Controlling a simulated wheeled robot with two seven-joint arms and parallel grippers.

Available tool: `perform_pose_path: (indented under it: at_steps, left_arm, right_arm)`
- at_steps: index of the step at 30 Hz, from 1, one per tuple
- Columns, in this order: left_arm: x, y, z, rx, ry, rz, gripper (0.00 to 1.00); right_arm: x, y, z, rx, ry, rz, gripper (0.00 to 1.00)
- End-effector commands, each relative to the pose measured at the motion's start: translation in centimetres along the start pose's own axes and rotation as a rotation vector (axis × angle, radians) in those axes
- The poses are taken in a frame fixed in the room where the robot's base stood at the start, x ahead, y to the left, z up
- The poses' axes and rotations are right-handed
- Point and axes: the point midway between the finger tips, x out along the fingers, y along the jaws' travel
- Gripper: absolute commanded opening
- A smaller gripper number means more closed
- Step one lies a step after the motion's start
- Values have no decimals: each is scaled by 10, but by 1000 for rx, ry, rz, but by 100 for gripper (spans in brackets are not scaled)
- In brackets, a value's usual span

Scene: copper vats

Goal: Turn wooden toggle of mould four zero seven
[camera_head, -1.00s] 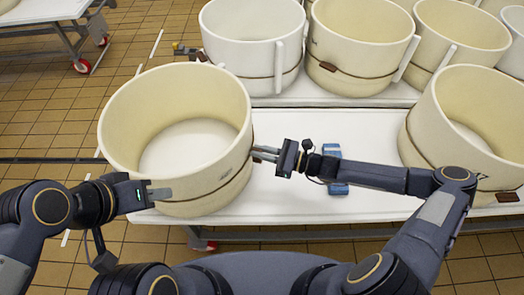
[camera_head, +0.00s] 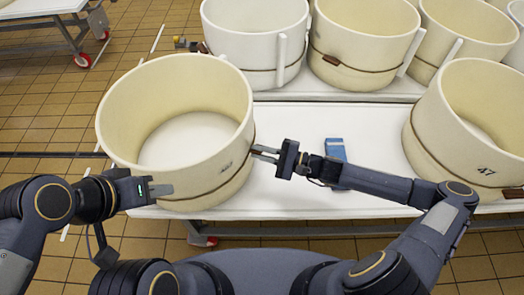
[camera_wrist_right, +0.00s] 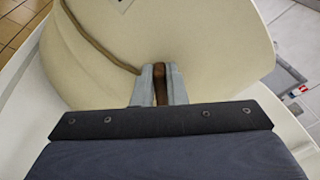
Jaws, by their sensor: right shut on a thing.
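The large cream mould (camera_head: 195,182) stands at the front left of the white table, with small dark marking on its wall that I cannot read for sure. A brown cord runs round its lower wall. In the right wrist view the mould wall (camera_wrist_right: 200,45) fills the top, and the brown wooden toggle (camera_wrist_right: 161,85) stands between my right gripper's fingers (camera_wrist_right: 160,88). My right gripper (camera_head: 264,153) is shut on the toggle at the mould's right side. My left gripper (camera_head: 160,189) is at the mould's front left wall; its finger gap is unclear.
Another cream mould (camera_head: 470,135), marked 47, stands at the right, partly behind my right arm. A blue object (camera_head: 335,149) lies on the white table (camera_head: 375,140) behind that arm. Several more moulds (camera_head: 365,45) stand in a row behind.

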Motion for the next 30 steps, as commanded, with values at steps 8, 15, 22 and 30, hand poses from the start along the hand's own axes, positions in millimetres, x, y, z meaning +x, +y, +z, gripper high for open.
perform_pose_path:
  at_steps: [8,15,22,30]
  left_arm:
    - [18,-8,9,0,0,0,32]
    - [33,-15,17,0,0,0,32]
    - [44,-20,22,0,0,0,32]
    - [51,-23,26,0,0,0,32]
  right_arm:
    - [0,10,-3,-264,-1,-1,0]
    - [0,16,-6,-471,0,-1,0]
    - [0,19,-7,-619,-1,0,0]
    - [0,20,-8,-710,0,1,0]
